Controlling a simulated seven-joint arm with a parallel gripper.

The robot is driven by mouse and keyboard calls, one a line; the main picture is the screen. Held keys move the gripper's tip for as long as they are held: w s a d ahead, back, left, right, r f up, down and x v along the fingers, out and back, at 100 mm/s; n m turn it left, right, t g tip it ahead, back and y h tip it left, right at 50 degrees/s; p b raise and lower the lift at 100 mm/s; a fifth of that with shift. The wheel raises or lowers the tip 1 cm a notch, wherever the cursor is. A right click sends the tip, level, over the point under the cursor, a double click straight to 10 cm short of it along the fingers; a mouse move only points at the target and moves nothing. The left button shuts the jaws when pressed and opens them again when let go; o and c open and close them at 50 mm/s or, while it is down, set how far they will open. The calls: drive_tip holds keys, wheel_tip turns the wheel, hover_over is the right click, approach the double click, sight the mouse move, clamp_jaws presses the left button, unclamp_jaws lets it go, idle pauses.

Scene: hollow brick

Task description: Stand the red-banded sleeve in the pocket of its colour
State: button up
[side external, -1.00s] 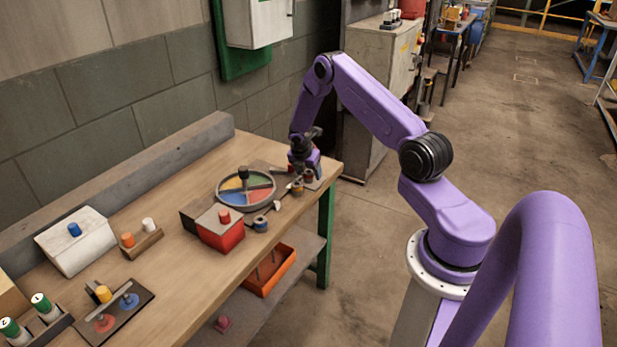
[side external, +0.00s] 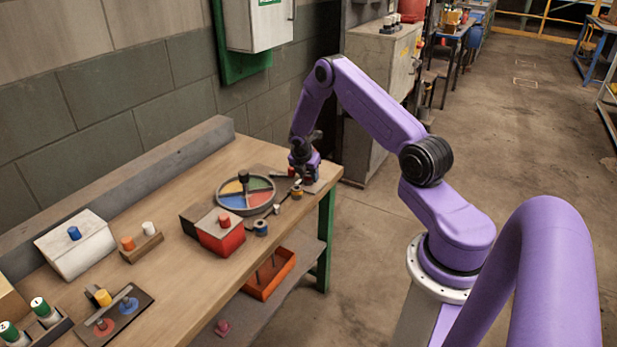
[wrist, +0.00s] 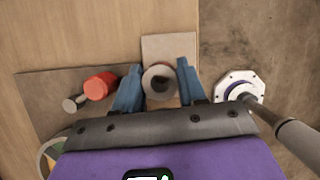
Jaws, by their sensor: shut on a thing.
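My gripper (side external: 306,178) is at the far right end of the bench, low over a grey plate (side external: 322,183). In the wrist view its two blue fingers (wrist: 160,88) are shut on the upright red-banded sleeve (wrist: 160,70), seen from above as a pale ring with a dark hole. The band is mostly hidden; a little red shows between the fingers in the side view. The round tray (side external: 219,203) has yellow, green, red and blue pockets, with a dark knob on top. Its red pocket (side external: 259,198) faces the front right. The tray is left of my gripper.
A red cylinder (wrist: 100,86) stands left of the fingers, beside a small grey peg (wrist: 73,103). A red box (side external: 220,238) stands in front of the tray. The bench edge is close on the right.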

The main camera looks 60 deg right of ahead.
wheel_tip(320, 180, up, 2)
drive_tip(key=shift+r, duration=0.2)
drive_tip(key=s+a+r, duration=0.8)
drive_tip(key=s+r, duration=0.2)
drive_tip(key=s, duration=0.1)
drive_tip(key=w+a+r+n+t, duration=0.1)
drive_tip(key=w+a+n, duration=0.15)
drive_tip(key=a, duration=0.35)
drive_tip(key=w+a+r+n, duration=0.1)
drive_tip(key=w+a, duration=0.2)
drive_tip(key=a, duration=0.4)
drive_tip(key=w+d+f, duration=0.1)
drive_tip(key=w+f, duration=0.2)
drive_tip(key=w, duration=0.1)
drive_tip(key=w+d+f, duration=0.1)
drive_tip(key=w+f, duration=0.2)
drive_tip(key=w, duration=0.1)
drive_tip(key=w+d+f, duration=0.1)
drive_tip(key=w+f, duration=0.1)
drive_tip(key=w, duration=0.2)
drive_tip(key=shift+w+d+f, duration=0.1)
drive_tip(key=shift+d+f, duration=0.15)
drive_tip(key=shift+f, duration=0.15)
drive_tip(key=shift+w+d+f, duration=0.15)
drive_tip(key=shift+w+f, duration=0.35)
drive_tip(key=shift+f, duration=1.6)
drive_tip(key=shift+f, duration=0.15)
